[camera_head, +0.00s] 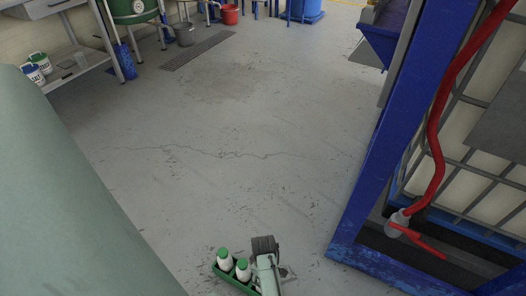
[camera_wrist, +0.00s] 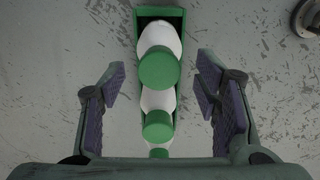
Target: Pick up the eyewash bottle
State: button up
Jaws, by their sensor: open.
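White eyewash bottles with green caps stand in a narrow green holder (camera_wrist: 180,18). In the wrist view the far bottle (camera_wrist: 160,35) shows its white shoulder and large cap. In the head view two bottles (camera_head: 224,258) and the holder (camera_head: 226,278) show at the bottom edge, beside a pale green and dark mechanical part. Their lower parts are hidden.
A blue frame (camera_head: 372,165) with a red hose (camera_head: 440,125) stands at the right. A metal shelf (camera_head: 75,72) with white containers is at the upper left. A red bucket (camera_head: 230,14) and a floor grate (camera_head: 197,50) are far back. The middle floor is clear.

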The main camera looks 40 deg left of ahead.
notch_tip(320, 180, down, 4)
jog(key=shift+a+r, duration=0.15)
jog(key=shift+c, duration=0.6)
grip_shut()
jog(key=shift+r, duration=0.1)
dwell(0.4)
